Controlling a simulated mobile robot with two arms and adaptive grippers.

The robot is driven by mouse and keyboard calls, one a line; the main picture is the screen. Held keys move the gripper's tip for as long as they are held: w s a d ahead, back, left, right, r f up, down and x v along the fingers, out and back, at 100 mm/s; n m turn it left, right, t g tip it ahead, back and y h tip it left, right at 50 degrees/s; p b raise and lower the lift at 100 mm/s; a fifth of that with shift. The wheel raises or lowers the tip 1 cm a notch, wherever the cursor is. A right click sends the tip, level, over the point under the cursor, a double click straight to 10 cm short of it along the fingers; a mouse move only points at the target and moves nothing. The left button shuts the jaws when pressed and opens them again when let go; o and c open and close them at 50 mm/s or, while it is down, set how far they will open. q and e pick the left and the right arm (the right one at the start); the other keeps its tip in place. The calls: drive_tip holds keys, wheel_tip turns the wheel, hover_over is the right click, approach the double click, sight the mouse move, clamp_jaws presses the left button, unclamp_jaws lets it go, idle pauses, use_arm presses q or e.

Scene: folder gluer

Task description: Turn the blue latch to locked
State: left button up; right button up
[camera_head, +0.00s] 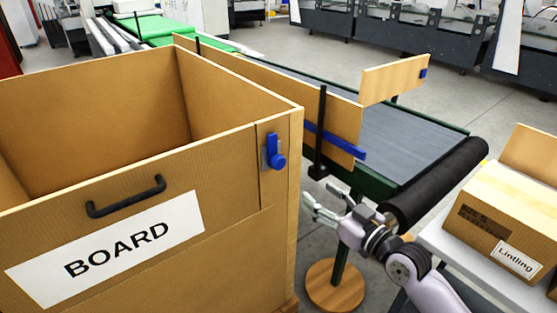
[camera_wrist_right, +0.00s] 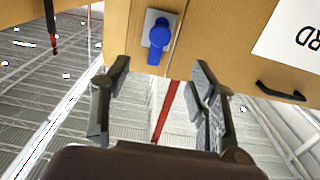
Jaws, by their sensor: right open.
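The blue latch (camera_head: 275,150) is on a grey plate at the upper right of the BOARD crate's front (camera_head: 225,205). Its lever stands upright, with the round knob at its lower end. The latch also shows in the right wrist view (camera_wrist_right: 159,38), where the crate appears upside down. My right gripper (camera_head: 315,208) is open and empty, below and to the right of the latch and apart from it. In the wrist view its two fingers (camera_wrist_right: 162,78) stand either side of the latch's line, with a gap before it. My left gripper is not in view.
A black handle (camera_head: 126,198) and a BOARD label (camera_head: 110,250) are on the crate front. Behind my right gripper is a conveyor (camera_head: 400,135) with a black roller (camera_head: 437,185) and a blue bar (camera_head: 335,140). A cardboard box (camera_head: 500,225) stands at right.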

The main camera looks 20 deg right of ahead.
drive_tip(key=p, duration=0.2)
approach(281, 165)
drive_tip(key=p+x, duration=0.1)
drive_tip(key=x, duration=0.9)
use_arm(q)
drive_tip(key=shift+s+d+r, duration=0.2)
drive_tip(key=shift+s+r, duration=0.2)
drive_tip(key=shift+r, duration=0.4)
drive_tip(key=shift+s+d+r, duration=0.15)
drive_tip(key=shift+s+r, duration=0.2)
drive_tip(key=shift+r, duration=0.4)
use_arm(e)
drive_tip(key=shift+w+a, duration=0.25)
drive_tip(key=shift+w, duration=0.25)
drive_tip(key=shift+c, duration=0.3)
clamp_jaws()
